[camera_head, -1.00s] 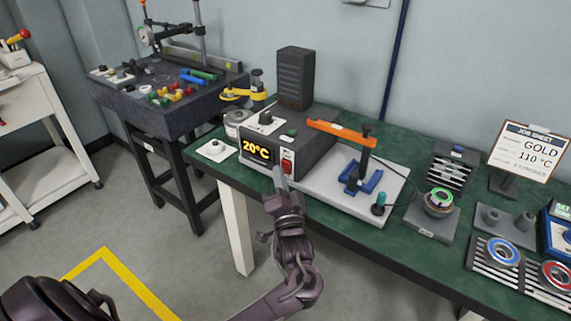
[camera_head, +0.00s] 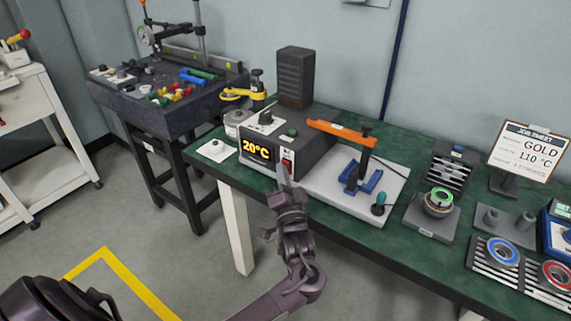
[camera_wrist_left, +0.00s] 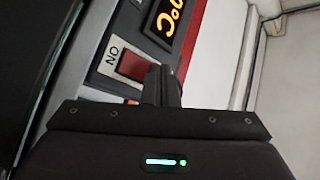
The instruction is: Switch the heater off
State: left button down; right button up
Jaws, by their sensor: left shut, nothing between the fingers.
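The heater (camera_head: 308,149) is a grey box on the green bench with a lit display (camera_head: 256,149) reading 20°C in yellow. Its red rocker switch (camera_head: 288,157) sits right of the display. In the left wrist view the switch (camera_wrist_left: 133,65) shows beside an "ON" label (camera_wrist_left: 110,56), and a small orange light shows below. My left gripper (camera_head: 283,172) is shut and empty, its fingertips just in front of the switch's lower part. In the left wrist view the fingertips (camera_wrist_left: 162,75) overlap the switch's edge; I cannot tell whether they touch it. My right gripper is not in view.
An orange-handled lever clamp (camera_head: 340,133) stands on a pale plate right of the heater. A job sheet (camera_head: 528,152) reads GOLD, 110 °C. Blue and red rings (camera_head: 503,252) lie on a rack at the right. Open floor lies in front of the bench.

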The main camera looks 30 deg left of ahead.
pick_arm(q)
jog(key=shift+w, duration=0.15)
dwell(0.4)
jog(key=shift+s+p, duration=0.45)
jog(key=shift+s, duration=0.35)
jog(key=s+p, duration=0.2)
jog(key=s, duration=0.1)
jog(key=s+p, duration=0.1)
jog(key=s, duration=0.1)
jog(key=shift+a+f, duration=0.25)
jog(key=shift+f, duration=0.1)
jog(key=shift+f, duration=0.1)
